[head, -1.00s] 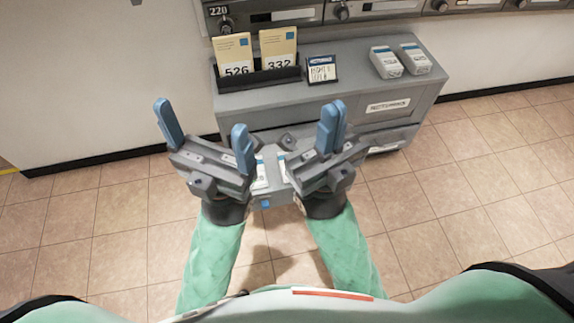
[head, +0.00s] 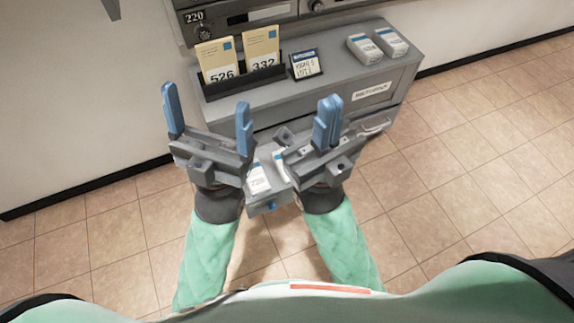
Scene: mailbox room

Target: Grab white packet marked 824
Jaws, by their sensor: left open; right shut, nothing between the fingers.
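Two white packets with blue ends lie on top of the grey cabinet at the right: a left one (head: 364,49) and a right one (head: 391,43). Their numbers are too small to read. Two more white packets lie low between my arms, a left one (head: 258,179) with a number that looks like 726 and another (head: 279,163) partly hidden by my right gripper. I cannot tell which packet is 824. My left gripper (head: 208,115) is open and empty in front of the cabinet. My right gripper (head: 326,122) is shut and empty, in front of the cabinet.
The cabinet (head: 335,85) has a RETURNS label. On its top, a dark holder (head: 243,82) carries yellow envelopes 526 (head: 216,60) and 332 (head: 262,47), beside a small sign (head: 306,64). Metal mailboxes (head: 255,14) hang above. Tiled floor at the right is clear.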

